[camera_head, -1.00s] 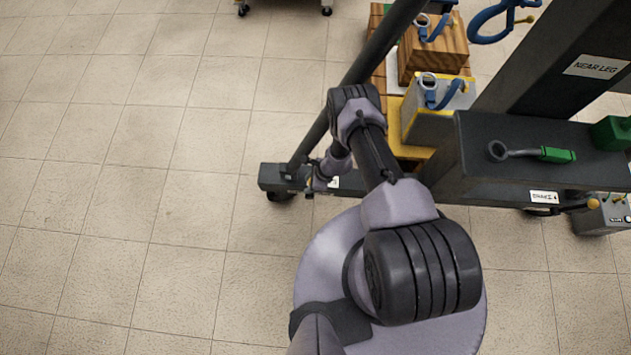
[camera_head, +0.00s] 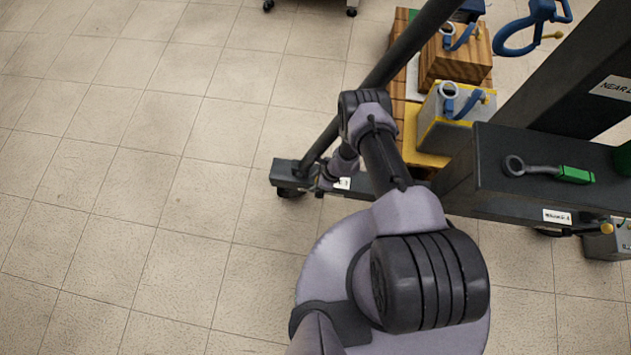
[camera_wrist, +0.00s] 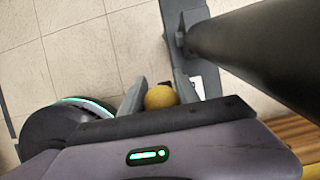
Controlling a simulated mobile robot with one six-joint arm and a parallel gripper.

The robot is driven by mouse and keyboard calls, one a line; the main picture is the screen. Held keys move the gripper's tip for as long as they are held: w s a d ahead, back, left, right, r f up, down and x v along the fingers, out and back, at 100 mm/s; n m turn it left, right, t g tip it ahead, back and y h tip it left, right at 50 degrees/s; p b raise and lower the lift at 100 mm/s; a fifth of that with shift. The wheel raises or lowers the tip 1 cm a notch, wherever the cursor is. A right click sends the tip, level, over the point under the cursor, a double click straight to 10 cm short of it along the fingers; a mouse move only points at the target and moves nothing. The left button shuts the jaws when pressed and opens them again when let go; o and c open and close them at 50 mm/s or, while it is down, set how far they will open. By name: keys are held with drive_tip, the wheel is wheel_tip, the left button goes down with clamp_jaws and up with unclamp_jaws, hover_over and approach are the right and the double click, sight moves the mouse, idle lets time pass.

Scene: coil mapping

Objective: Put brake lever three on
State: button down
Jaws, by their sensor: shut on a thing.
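My gripper (camera_wrist: 150,92) is low at the end of the dark frame's foot rail. In the wrist view its grey fingers are at a yellow ball knob (camera_wrist: 161,97), shut on it. The knob looks like the end of a brake lever; the lever's shaft is hidden. In the head view my arm hides the knob, and a small white label (camera_head: 343,184) shows beside my gripper on the rail (camera_head: 287,173). The label is too small to read surely. Another lever with a yellow knob (camera_head: 607,228) sits under the right beam, beside a brake label (camera_head: 557,216).
A dark slanted post (camera_head: 400,60) rises close beside my arm. A grey and yellow box (camera_head: 446,130) and a wooden box (camera_head: 437,70) with blue shackles stand behind it. A green-handled tool (camera_head: 548,171) lies on the beam. The tiled floor at left is clear.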

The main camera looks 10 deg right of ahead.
drive_tip(key=shift+s+f, duration=0.1)
drive_tip(key=shift+s, duration=0.05)
idle(0.6)
drive_tip(key=c, duration=0.9)
unclamp_jaws()
drive_tip(key=shift+c, duration=0.2)
drive_tip(key=shift+d+r+p, duration=0.1)
drive_tip(key=shift+r+p, duration=0.25)
drive_tip(key=p+v, duration=1.5)
drive_tip(key=v, duration=0.1)
drive_tip(key=shift+r, duration=0.4)
drive_tip(key=shift+d, duration=0.1)
